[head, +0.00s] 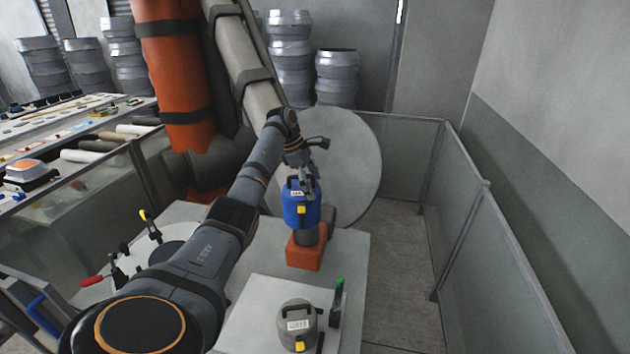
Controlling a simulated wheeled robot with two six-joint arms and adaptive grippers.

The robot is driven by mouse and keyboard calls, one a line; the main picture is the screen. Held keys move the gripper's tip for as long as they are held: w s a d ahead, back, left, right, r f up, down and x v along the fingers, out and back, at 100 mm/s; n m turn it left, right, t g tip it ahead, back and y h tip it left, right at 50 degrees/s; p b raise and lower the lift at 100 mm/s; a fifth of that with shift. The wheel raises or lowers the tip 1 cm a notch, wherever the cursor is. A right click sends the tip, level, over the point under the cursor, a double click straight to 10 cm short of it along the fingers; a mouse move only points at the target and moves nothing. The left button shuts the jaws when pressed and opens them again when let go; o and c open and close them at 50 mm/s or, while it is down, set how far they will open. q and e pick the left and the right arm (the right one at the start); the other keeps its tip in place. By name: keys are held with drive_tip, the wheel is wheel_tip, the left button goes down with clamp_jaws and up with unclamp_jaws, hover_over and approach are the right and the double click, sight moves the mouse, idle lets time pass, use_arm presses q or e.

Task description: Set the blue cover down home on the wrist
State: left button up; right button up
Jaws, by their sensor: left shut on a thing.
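The blue cover (301,212) has a yellow latch and a small white label on its front and a dark handle on top. My left gripper (303,178) comes down from above and is shut on the cover at its top. The cover is upright, directly over a short dark grey cylinder (306,238) that rises from an orange block (305,256); this looks like the wrist. The cover's lower edge meets or overlaps the cylinder's top in the picture; I cannot tell if it is seated. My right gripper is not in view.
A grey cover (297,322) with a yellow latch stands on a white sheet (255,300) in front. A green-topped tool (338,295) stands beside it. A large grey disc (345,150) is behind. Fence panels (490,275) line the right; red-handled clamps (93,281) are at left.

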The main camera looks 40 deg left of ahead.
use_arm(q)
drive_tip(key=w+f, duration=0.1)
drive_tip(key=f, duration=0.2)
drive_tip(key=w+f, duration=0.1)
drive_tip(key=shift+w+f, duration=0.3)
drive_tip(key=shift+w, duration=0.05)
drive_tip(key=shift+s+f, duration=0.2)
drive_tip(key=shift+s, duration=0.05)
drive_tip(key=f, duration=0.3)
drive_tip(key=shift+s+d, duration=0.1)
drive_tip(key=shift+s, duration=0.1)
drive_tip(key=shift+w+f, duration=0.1)
drive_tip(key=shift+f, duration=0.9)
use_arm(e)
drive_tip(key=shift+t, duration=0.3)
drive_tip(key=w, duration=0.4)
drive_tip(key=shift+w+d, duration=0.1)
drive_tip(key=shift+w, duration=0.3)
use_arm(q)
drive_tip(key=shift+f, duration=0.45)
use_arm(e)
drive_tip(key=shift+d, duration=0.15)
use_arm(q)
drive_tip(key=shift+s+d+f, duration=0.1)
drive_tip(key=shift+s+f, duration=0.1)
drive_tip(key=shift+f, duration=0.1)
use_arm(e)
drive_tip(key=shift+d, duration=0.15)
